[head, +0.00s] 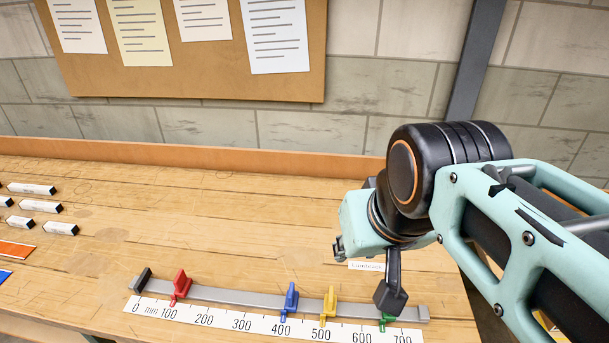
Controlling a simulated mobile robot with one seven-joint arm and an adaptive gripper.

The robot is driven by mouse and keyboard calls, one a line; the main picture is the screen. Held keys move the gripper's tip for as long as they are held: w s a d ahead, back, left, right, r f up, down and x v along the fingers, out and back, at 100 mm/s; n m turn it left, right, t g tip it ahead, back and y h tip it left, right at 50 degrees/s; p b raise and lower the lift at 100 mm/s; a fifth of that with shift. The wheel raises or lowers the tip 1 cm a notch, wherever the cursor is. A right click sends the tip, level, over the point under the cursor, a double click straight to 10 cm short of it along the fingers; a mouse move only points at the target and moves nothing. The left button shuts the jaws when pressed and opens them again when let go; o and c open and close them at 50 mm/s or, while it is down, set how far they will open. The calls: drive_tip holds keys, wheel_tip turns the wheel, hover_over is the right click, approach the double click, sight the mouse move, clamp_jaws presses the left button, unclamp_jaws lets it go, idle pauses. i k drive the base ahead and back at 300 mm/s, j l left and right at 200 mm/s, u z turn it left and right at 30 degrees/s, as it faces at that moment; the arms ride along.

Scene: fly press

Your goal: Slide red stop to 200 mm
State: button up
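The red stop (181,284) stands upright on a grey rail (240,297) near its left end. Its pointer is close to the 100 mark of the white millimetre scale (258,325), left of the 200 mark. My gripper (390,296) is at the rail's right end, far right of the red stop. A dark finger-like part hangs down in front of the green stop (387,321) and partly hides it. I cannot tell whether they touch. The gap between the fingertips does not show, so I cannot tell whether the gripper is open or shut.
A blue stop (291,298) and a yellow stop (328,305) stand on the rail between the red stop and my gripper. A black end block (142,281) closes the rail's left end. Small labelled blocks (40,206) lie at far left. The table behind the rail is mostly clear.

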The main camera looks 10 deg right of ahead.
sight(183, 284)
drive_tip(key=z, duration=0.7)
drive_tip(key=j+u, duration=0.1)
drive_tip(key=u, duration=0.3)
drive_tip(key=k+j+u, duration=0.1)
drive_tip(key=u, duration=0.75)
drive_tip(key=j+u, duration=0.2)
drive_tip(key=u, duration=0.25)
drive_tip(key=i+j+z, duration=0.1)
drive_tip(key=z, duration=0.15)
drive_tip(key=i+j+z, duration=0.1)
drive_tip(key=z, duration=0.15)
drive_tip(key=k+j+z, duration=0.1)
drive_tip(key=j+z, duration=0.2)
drive_tip(key=k+j+z, duration=0.15)
drive_tip(key=z, duration=0.15)
drive_tip(key=k+j+z, duration=0.3)
drive_tip(key=k, duration=0.05)
